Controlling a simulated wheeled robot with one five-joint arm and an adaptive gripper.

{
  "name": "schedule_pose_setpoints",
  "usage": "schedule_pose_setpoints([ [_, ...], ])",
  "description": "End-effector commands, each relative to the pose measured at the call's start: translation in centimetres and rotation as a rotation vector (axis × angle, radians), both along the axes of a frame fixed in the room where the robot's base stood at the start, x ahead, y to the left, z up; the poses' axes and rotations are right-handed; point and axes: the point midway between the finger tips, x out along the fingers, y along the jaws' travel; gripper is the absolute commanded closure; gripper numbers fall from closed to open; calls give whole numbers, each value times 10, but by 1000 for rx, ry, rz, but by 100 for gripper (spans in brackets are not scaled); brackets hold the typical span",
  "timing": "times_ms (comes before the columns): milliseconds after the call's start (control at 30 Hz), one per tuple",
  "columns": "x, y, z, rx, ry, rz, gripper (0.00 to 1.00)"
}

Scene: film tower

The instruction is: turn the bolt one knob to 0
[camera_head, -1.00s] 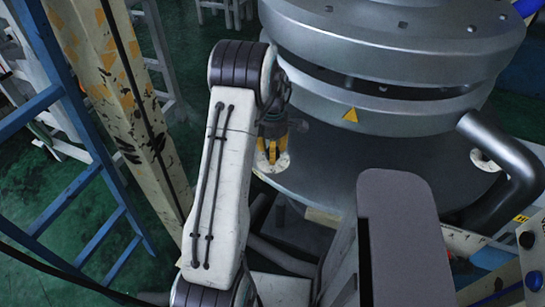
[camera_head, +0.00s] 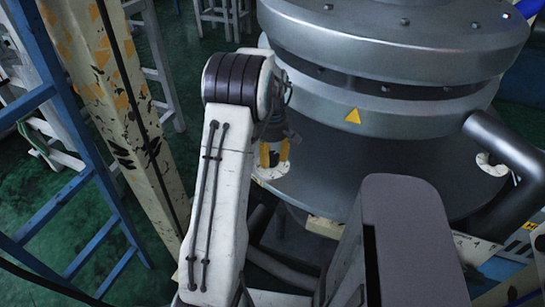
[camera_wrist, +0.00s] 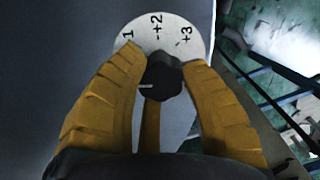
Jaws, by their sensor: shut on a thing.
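The black knob (camera_wrist: 163,76) sits on a round pale dial plate (camera_wrist: 158,27) in the wrist view. The numbers 1, 2 and 3 show along the plate's top; the rest of the plate is hidden behind my fingers. A small pale mark shows at the knob's left side. My gripper (camera_wrist: 160,70) has its yellow fingers closed around the knob, one on each side, with another finger below. In the head view my gripper (camera_head: 273,154) is at the left of the grey metal vessel, over the pale dial plate (camera_head: 271,173); the knob itself is hidden there.
The large grey vessel (camera_head: 400,108) with a yellow triangle sticker fills the back right. A dark bent pipe (camera_head: 505,145) leaves its right side, near another pale round plate (camera_head: 491,165). A blue ladder (camera_head: 75,170) and a worn yellow-white post (camera_head: 120,120) stand left of my arm.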

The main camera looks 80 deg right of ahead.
Motion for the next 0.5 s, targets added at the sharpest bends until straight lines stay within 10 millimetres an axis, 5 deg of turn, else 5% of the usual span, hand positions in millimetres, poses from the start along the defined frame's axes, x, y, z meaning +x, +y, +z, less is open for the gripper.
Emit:
schedule_pose_setpoints([
  [467, 3, 0, -1, 1, 1, -8, 92],
  [500, 3, 0, -1, 1, 1, -8, 58],
])
